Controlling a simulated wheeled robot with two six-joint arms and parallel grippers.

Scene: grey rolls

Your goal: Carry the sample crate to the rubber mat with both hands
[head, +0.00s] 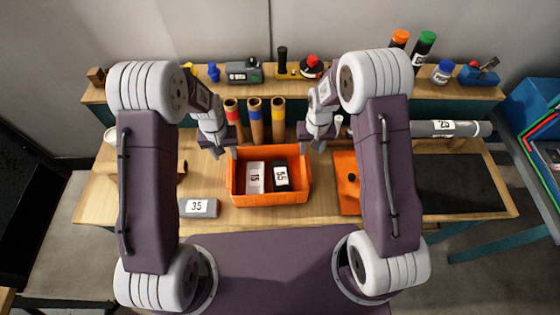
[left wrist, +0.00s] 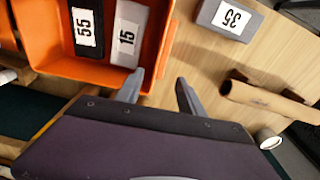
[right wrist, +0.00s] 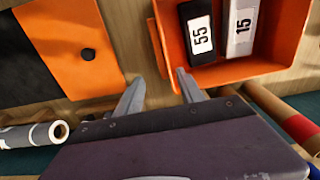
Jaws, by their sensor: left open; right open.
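The orange sample crate (head: 270,198) stands on the wooden table in the middle of the head view. It holds a light grey block marked 15 (head: 255,177) and a black block marked 55 (head: 281,175). My left gripper (head: 222,152) is open near the crate's left far corner. In the left wrist view the crate's side wall (left wrist: 160,50) appears between its fingers. My right gripper (head: 319,146) is open near the right far corner, and its fingers straddle the other side wall in the right wrist view (right wrist: 158,60). Contact cannot be told. The black rubber mat (head: 460,185) lies at the right, partly behind my right arm.
An orange panel with a black knob (head: 346,190) lies between crate and mat. A grey block marked 35 (head: 198,207) lies left of the crate. Several brown tubes (head: 254,115) stand behind it. A grey roll marked 25 (head: 450,129) lies behind the mat. A back shelf holds bottles.

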